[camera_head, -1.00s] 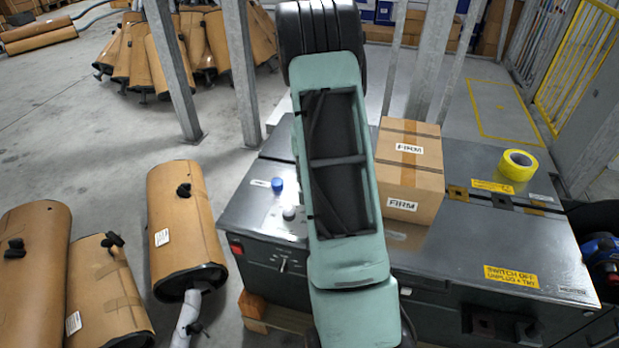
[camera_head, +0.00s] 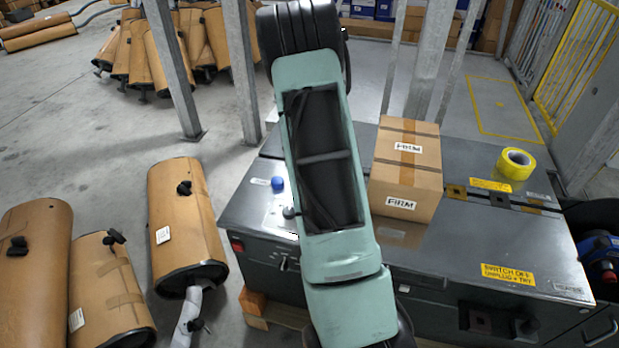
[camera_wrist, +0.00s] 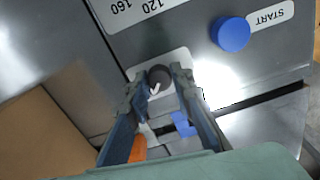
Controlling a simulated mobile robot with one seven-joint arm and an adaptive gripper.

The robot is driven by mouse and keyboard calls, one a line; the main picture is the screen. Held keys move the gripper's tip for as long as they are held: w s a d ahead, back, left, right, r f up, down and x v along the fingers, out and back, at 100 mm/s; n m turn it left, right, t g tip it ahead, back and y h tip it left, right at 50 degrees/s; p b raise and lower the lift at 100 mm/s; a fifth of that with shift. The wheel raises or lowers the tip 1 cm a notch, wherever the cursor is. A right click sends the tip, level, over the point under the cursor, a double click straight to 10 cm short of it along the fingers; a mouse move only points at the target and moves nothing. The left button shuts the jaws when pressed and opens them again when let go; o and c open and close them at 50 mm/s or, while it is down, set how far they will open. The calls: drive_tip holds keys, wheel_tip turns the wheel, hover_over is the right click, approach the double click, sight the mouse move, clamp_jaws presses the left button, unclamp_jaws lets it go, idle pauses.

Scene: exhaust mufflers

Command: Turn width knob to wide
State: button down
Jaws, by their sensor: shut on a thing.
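A small dark round knob (camera_wrist: 159,76) with a pale pointer mark stands on a white plate in the wrist view. My gripper (camera_wrist: 160,84) has its fingertips on either side of it, shut on the knob. A printed scale with 120 and 160 (camera_wrist: 138,8) lies beyond it. In the head view the knob (camera_head: 289,212) shows just left of my arm on the machine top (camera_head: 245,208). My gripper is hidden behind my arm there. I cannot read any width or wide marking.
A blue START button (camera_wrist: 231,34) is close to the right of the knob; it also shows in the head view (camera_head: 277,183). A FIRM carton (camera_head: 405,172) stands right of my arm. Yellow tape (camera_head: 516,163) lies farther right. Mufflers (camera_head: 186,225) stand on the left.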

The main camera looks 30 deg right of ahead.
idle(0.3)
drive_tip(key=c, duration=1.7)
unclamp_jaws()
wheel_tip(320, 180, up, 12)
drive_tip(key=shift+r, duration=0.1)
